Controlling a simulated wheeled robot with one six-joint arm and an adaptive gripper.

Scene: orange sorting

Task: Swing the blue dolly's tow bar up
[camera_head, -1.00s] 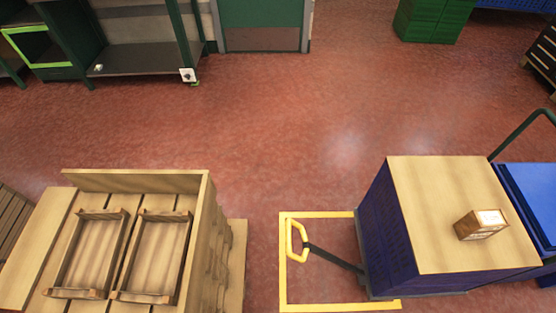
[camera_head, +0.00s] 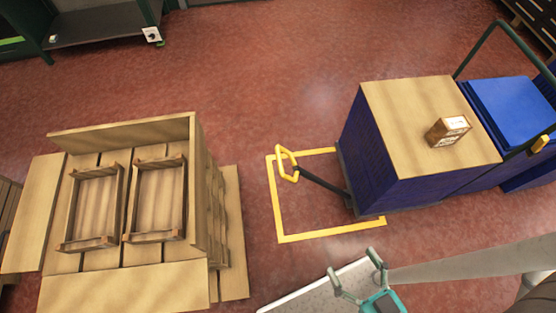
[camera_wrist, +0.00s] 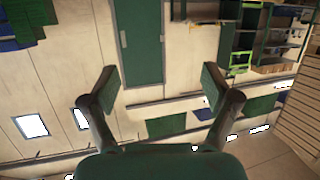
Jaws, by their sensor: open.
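The blue dolly (camera_head: 366,165) stands right of centre in the head view, with a flat wooden top (camera_head: 415,130). Its dark tow bar (camera_head: 325,186) reaches out to the left at a low angle and ends in a yellow loop handle (camera_head: 286,164). The handle hangs over the yellow floor outline. My gripper (camera_head: 355,275) is at the bottom of the head view, below and right of the handle and well apart from it. Its fingers are spread and empty. The wrist view shows the open fingers (camera_wrist: 158,92) facing the far wall, with no tow bar in sight.
A yellow floor square (camera_head: 335,237) surrounds the tow bar. A wooden crate stand with two trays (camera_head: 95,240) is on the left. A small box (camera_head: 448,131) sits on the dolly's top. A blue-topped cart with a green handle (camera_head: 510,105) stands at the right. Red floor behind is clear.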

